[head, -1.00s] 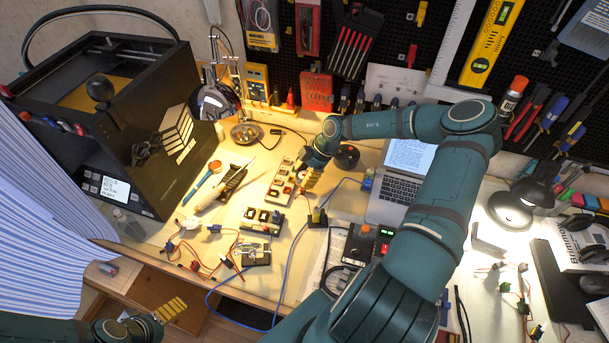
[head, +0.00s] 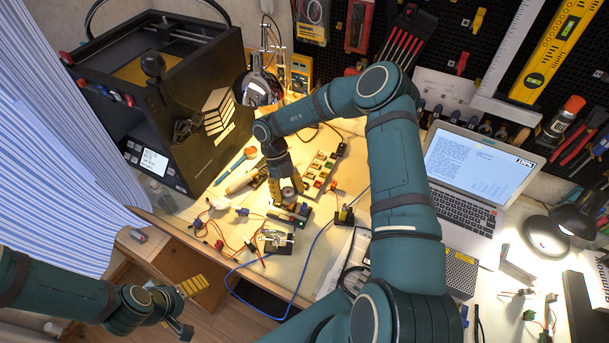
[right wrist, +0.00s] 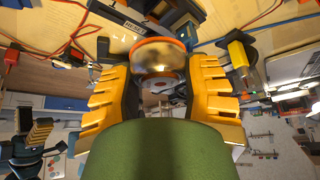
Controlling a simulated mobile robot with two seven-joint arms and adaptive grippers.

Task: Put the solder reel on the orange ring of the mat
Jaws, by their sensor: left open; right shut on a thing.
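My right gripper (head: 286,188) is shut on the solder reel (head: 288,193), over the bench just left of the switch strip. In the right wrist view the reel (right wrist: 158,56) shows between the yellow fingers, shiny with an orange rim at its top edge. Whether it touches anything below is unclear. My left gripper (head: 190,288) is open and empty at the lower left, in front of the bench edge. I cannot make out the mat or its orange ring in either current view.
A switch strip (head: 320,172), a small dark board (head: 292,214) and a metal-topped module (head: 276,241) lie close to the right gripper. Loose wires (head: 225,225) lie to the left. A black printer (head: 165,105) stands behind left, a laptop (head: 470,180) right.

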